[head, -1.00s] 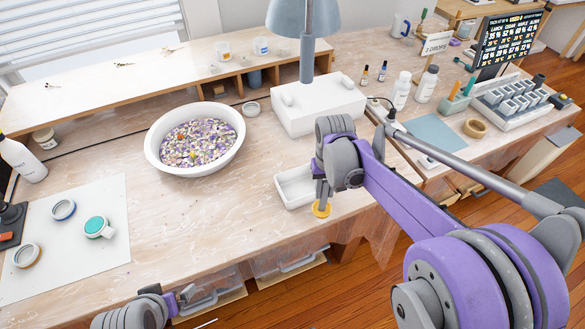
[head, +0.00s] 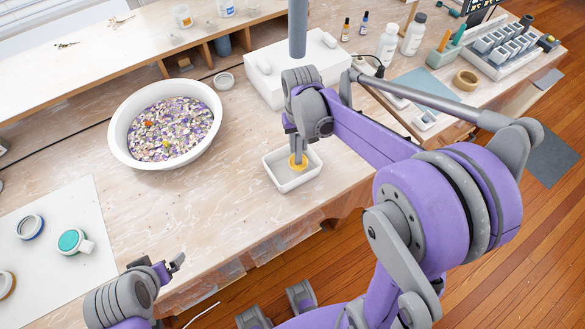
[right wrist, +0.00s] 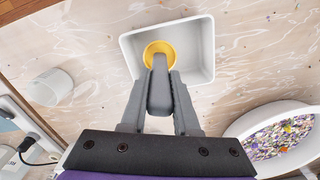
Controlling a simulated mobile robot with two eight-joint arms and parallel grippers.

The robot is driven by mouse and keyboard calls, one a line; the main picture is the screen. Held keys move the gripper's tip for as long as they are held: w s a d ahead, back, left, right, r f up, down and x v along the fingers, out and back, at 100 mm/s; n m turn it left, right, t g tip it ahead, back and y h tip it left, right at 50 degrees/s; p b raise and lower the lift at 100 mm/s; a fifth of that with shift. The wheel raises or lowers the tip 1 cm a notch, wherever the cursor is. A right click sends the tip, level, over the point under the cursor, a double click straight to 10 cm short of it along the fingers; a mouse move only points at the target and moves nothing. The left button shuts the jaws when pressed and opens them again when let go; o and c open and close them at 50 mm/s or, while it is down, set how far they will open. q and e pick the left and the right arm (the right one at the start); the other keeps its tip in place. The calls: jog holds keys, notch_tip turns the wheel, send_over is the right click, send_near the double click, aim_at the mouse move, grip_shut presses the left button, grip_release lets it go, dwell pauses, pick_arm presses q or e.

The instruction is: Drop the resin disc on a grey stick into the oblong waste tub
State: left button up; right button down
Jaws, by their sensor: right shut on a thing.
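The resin disc (head: 298,164) is round and yellow. It hangs at the lower end of its grey stick, over the inside of the white oblong waste tub (head: 313,177). My right gripper (head: 298,150) is shut on the grey stick (right wrist: 160,88), pointing down. In the right wrist view the disc (right wrist: 158,50) shows against the tub's left part, inside the rim (right wrist: 206,50). How far it is above the tub's floor I cannot tell. My left gripper (head: 176,264) is by the table's front edge, holding nothing visible; its jaw opening is unclear.
A large white bowl (head: 118,140) of coloured chips stands left of the tub. A white lamp base (head: 270,88) stands behind it. A white mat (head: 60,280) with several small round moulds lies at the left. Table between bowl and tub is clear.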

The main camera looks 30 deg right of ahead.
notch_tip(320, 180, down, 2)
jog(key=shift+f+b, duration=0.15)
jog(key=shift+b, duration=0.35)
pick_arm(q)
jog(key=shift+s+f, duration=0.15)
jog(key=shift+f, duration=0.65)
pick_arm(e)
jog(key=c, duration=0.6)
grip_release()
jog(key=shift+w, duration=0.1)
notch_tip(320, 180, up, 8)
jog(key=shift+f+p, duration=0.2)
jog(key=shift+p, duration=0.15)
pick_arm(q)
jog(key=shift+r, duration=0.35)
